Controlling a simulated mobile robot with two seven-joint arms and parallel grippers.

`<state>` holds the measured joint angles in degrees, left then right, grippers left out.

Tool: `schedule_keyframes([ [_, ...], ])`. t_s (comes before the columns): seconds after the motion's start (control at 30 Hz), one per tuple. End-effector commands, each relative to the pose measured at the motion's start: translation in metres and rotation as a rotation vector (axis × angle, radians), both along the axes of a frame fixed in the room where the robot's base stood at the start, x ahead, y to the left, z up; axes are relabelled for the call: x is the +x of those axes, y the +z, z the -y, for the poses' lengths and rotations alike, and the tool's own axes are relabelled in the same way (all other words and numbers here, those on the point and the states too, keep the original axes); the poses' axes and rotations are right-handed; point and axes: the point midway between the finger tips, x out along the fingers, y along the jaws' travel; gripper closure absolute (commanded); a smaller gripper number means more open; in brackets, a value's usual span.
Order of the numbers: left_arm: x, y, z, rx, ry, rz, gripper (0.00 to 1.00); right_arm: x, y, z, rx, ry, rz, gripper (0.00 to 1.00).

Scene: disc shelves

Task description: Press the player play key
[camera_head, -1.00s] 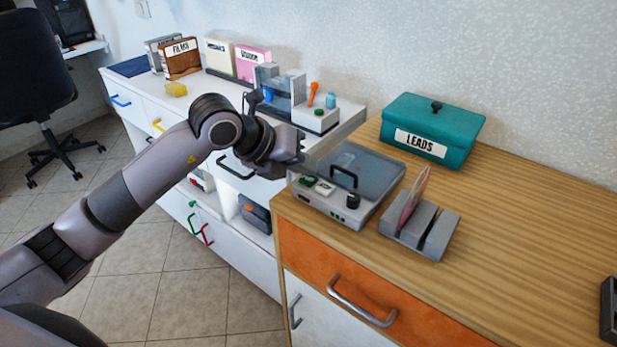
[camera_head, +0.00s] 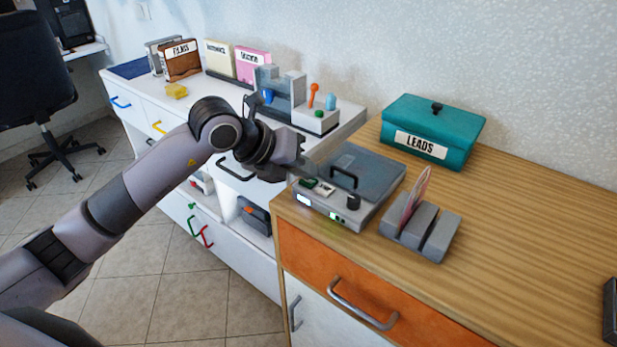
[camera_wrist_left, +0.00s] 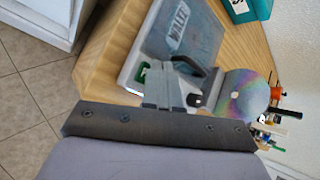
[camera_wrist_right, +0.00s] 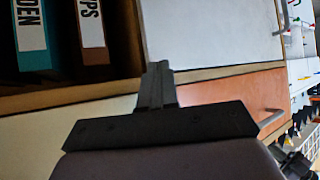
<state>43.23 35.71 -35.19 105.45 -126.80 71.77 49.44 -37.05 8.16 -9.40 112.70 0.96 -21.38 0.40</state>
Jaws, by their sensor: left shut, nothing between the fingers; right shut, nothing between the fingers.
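The player (camera_head: 370,172) is a flat grey box with a black-handled lid, at the wooden counter's left edge. Its top front strip carries a green key (camera_head: 308,183), a pale key (camera_head: 324,189) and a black knob (camera_head: 353,202). A white and a green light glow on its front face. My left gripper (camera_head: 308,170) is shut and empty, low at the player's left side by the keys; I cannot tell whether it touches. The left wrist view shows the fingers (camera_wrist_left: 160,68) beside the green key (camera_wrist_left: 142,74) and a "WALTZ" label (camera_wrist_left: 180,30). My right gripper (camera_wrist_right: 157,68) is shut and empty before cabinet fronts.
A grey slotted rack (camera_head: 420,228) with an upright pinkish disc (camera_head: 414,195) stands right of the player. A teal "LEADS" box (camera_head: 432,130) is behind. A white cabinet (camera_head: 345,117) with grey devices lies left. The counter's right part is mostly clear.

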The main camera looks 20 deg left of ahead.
Motion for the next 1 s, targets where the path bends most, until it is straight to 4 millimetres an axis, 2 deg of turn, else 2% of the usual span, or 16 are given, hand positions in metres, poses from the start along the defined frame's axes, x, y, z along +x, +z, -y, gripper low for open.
schedule_keyframes([
  [0.2,0.0,0.013,0.0,0.001,-0.001,0.0,1.0,0.0,0.009,0.0,0.0,0.0,-0.001,1.0],
  [0.63,0.0,0.017,0.0,0.001,0.0,0.001,1.0,0.0,0.011,0.0,0.0,0.0,-0.001,1.0],
  [1.0,0.0,0.053,0.0,0.0,0.0,0.002,1.0,0.0,0.036,0.0,0.0,0.0,-0.002,1.0],
])
